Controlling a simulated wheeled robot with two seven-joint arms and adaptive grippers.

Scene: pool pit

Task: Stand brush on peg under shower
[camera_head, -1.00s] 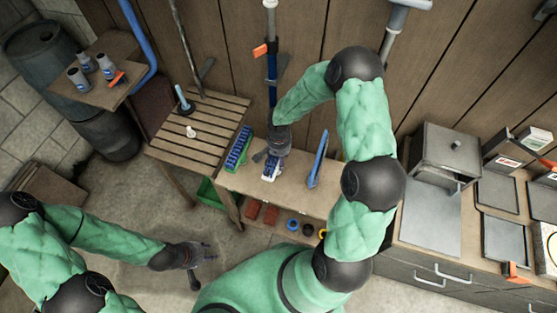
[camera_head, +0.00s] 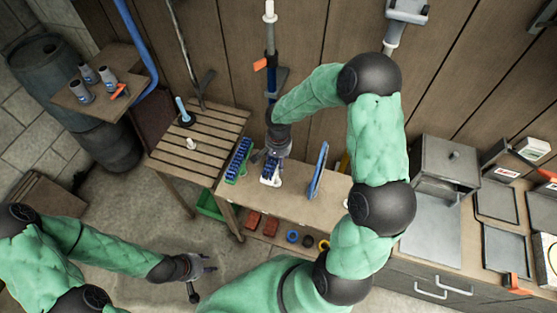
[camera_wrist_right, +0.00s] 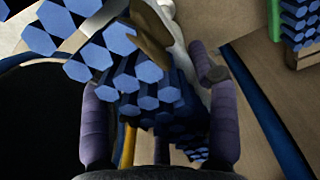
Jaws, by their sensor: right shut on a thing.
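My right gripper (camera_head: 274,152) is shut on a white-bodied brush with blue bristles (camera_head: 269,173), over the left part of the wooden bench. In the right wrist view, the brush's blue bristle ends (camera_wrist_right: 145,75) fill the space between the purple fingers (camera_wrist_right: 160,120). I cannot tell whether the brush touches the bench. A small white peg (camera_head: 190,144) stands upright on the slatted table to the left, apart from the brush. I cannot identify the shower for certain. My left gripper (camera_head: 201,274) is open and empty, low over the floor at lower left.
A green brush with blue bristles (camera_head: 239,160) lies at the bench's left end, beside my right gripper. A blue-handled tool (camera_head: 183,112) stands on the slatted table (camera_head: 217,126). A blue upright object (camera_head: 318,171) stands on the bench to the right. Grey bottles (camera_head: 82,91) stand on a side table.

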